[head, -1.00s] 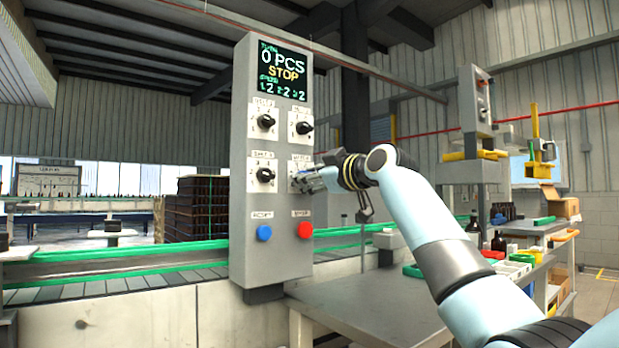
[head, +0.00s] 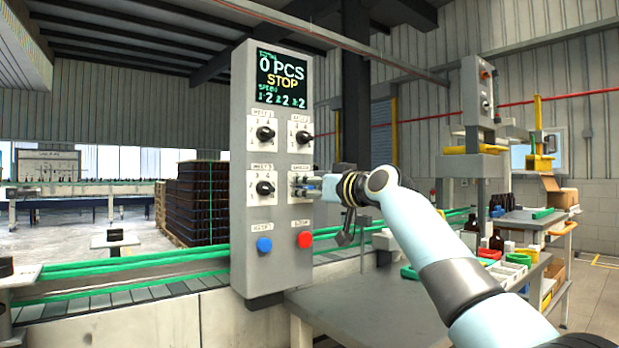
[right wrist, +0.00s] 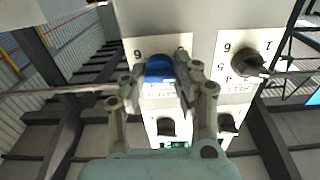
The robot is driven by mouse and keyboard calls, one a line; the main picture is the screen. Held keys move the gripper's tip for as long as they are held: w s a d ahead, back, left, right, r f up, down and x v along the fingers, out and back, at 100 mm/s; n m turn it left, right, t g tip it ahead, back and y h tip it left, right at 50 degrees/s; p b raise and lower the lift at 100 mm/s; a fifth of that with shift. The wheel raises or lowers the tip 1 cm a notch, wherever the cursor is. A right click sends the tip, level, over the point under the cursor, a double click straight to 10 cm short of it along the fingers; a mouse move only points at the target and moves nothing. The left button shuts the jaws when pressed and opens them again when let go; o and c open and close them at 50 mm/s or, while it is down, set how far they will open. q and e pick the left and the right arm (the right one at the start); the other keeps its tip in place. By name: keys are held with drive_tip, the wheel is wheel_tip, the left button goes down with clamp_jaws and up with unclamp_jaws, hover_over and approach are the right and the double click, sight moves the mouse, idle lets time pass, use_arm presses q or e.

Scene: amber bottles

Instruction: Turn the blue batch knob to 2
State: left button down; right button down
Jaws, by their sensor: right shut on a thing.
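The blue batch knob (right wrist: 160,68) shows in the right wrist view on a white dial plate with a 6 at its upper left. My right gripper (right wrist: 158,80) has its fingers on either side of the knob and is shut on it. In the head view my right gripper (head: 309,187) is at the lower right dial of the grey control panel (head: 240,230) and hides most of that dial. I cannot read which number the knob points at. My left gripper is not in view.
Black knobs (head: 264,134), (head: 303,137) and (head: 264,188) sit close by on the panel. Below them are a blue button (head: 264,244) and a red button (head: 304,240). The screen (head: 282,78) reads 0 PCS and STOP. A conveyor (head: 150,275) runs behind.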

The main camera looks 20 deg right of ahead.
drive_tip(key=shift+m+p, duration=0.7)
drive_tip(key=shift+m, duration=0.4)
drive_tip(key=c, duration=1)
unclamp_jaws()
drive_tip(key=v, duration=1.2)
